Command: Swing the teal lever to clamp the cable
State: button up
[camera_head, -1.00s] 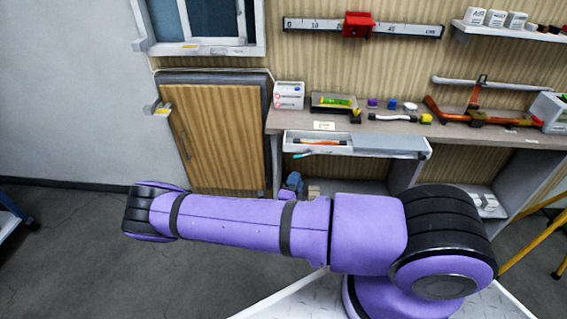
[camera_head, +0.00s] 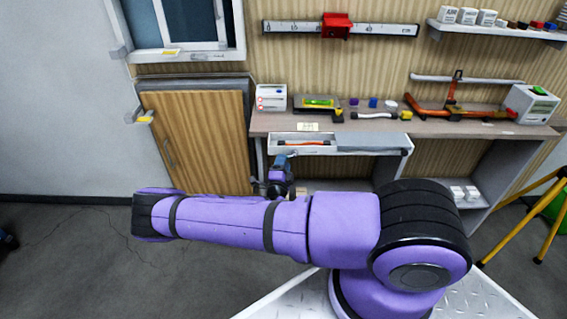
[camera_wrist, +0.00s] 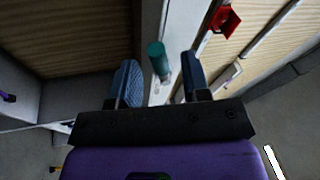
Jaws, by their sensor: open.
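The teal lever (camera_wrist: 158,60) stands between my gripper's two blue fingers in the wrist view, near their tips, with a gap on the right; contact on the left is unclear. My gripper (camera_wrist: 160,75) is open. In the head view my gripper (camera_head: 281,166) is at the front left of a pale tray (camera_head: 363,151) under the counter's edge, and the lever is hidden there. An orange cable (camera_head: 301,142) lies in the tray's left part. Whether it is clamped cannot be told.
The counter (camera_head: 340,125) above carries a white box (camera_head: 271,97), a dark tray with a green-yellow item (camera_head: 318,104), a white cable (camera_head: 374,115) and orange pipework (camera_head: 455,110). A wooden cabinet door (camera_head: 200,140) stands left.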

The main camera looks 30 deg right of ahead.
jog(key=shift+w+d, duration=0.2)
jog(key=shift+d, duration=0.05)
jog(key=shift+c, duration=0.3)
grip_shut()
jog(key=shift+w+a+r+m+g+h, duration=0.1)
jog(key=shift+r+m+g, duration=0.2)
jog(key=shift+m, duration=0.45)
jog(key=shift+s+r+m+g+h, duration=0.1)
jog(key=shift+r+m+g, duration=0.2)
jog(key=shift+m, duration=0.5)
jog(key=shift+w+a+r+m+g+h, duration=0.15)
jog(key=shift+m+g, duration=0.25)
jog(key=shift+m, duration=0.35)
jog(key=shift+d, duration=0.1)
jog(key=shift+o, duration=0.3)
grip_release()
